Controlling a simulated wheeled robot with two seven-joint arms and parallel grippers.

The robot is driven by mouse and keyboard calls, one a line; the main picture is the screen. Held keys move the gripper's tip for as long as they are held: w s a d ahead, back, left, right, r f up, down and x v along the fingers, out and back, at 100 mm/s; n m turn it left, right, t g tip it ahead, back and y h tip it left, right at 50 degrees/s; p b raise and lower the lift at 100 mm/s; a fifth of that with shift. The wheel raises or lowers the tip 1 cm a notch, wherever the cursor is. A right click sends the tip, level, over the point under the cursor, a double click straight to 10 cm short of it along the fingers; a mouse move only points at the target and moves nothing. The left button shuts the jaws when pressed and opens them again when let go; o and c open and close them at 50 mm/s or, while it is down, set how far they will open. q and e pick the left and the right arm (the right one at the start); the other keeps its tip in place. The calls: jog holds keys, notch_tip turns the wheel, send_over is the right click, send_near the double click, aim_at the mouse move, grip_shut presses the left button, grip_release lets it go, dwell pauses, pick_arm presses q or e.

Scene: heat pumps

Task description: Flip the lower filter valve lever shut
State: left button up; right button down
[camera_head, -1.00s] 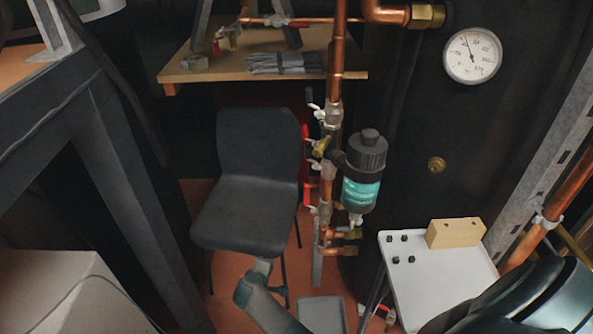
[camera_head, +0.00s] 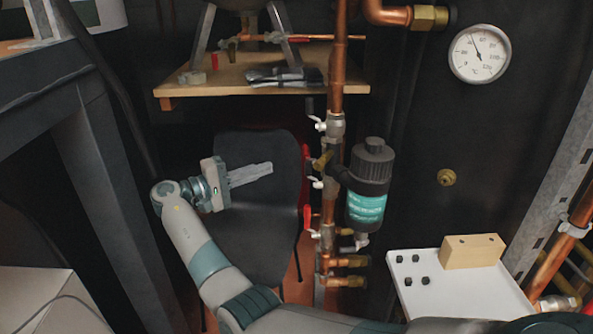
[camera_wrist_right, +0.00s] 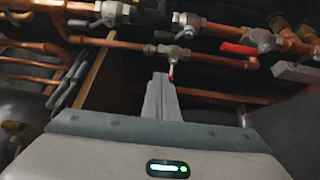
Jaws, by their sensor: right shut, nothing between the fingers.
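The filter (camera_head: 371,180) has a dark cap and a teal-labelled bowl. It hangs right of a vertical copper pipe (camera_head: 337,95). The lower valve's red lever (camera_head: 307,217) stands roughly upright on the pipe's left side. A second red lever (camera_head: 306,160) is above it. My right gripper (camera_head: 268,168) is shut and empty, left of the pipe and apart from both levers, in front of the chair. In the right wrist view its closed fingers (camera_wrist_right: 161,98) point towards pipes and valves. One red lever (camera_wrist_right: 238,48) lies there to the right. My left gripper is out of view.
A dark chair (camera_head: 266,235) stands behind my right arm. A wooden shelf (camera_head: 210,88) is at the back. A white table (camera_head: 455,295) with a wooden block (camera_head: 472,251) is at the lower right. A dark tank with a gauge (camera_head: 480,54) is behind the filter.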

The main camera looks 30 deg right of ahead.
jog(key=shift+d, duration=0.1)
jog(key=d, duration=1)
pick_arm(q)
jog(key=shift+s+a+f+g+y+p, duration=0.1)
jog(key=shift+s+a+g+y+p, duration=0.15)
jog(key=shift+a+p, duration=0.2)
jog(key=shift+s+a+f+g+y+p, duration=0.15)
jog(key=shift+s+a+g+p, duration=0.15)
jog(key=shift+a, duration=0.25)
pick_arm(e)
jog(key=shift+s+a+f, duration=0.1)
jog(key=shift+s+a, duration=0.15)
jog(key=shift+s, duration=0.4)
jog(key=shift+s+a+r, duration=0.1)
jog(key=shift+s+a, duration=0.2)
jog(key=shift+s, duration=0.35)
jog(key=shift+s+a+f, duration=0.1)
jog(key=shift+s+a, duration=0.15)
jog(key=shift+s, duration=0.4)
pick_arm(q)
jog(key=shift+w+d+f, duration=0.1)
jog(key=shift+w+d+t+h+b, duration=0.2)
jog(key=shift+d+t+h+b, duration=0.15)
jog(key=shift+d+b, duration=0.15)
pick_arm(e)
jog(key=shift+s+m, duration=0.1)
jog(key=shift+m, duration=0.2)
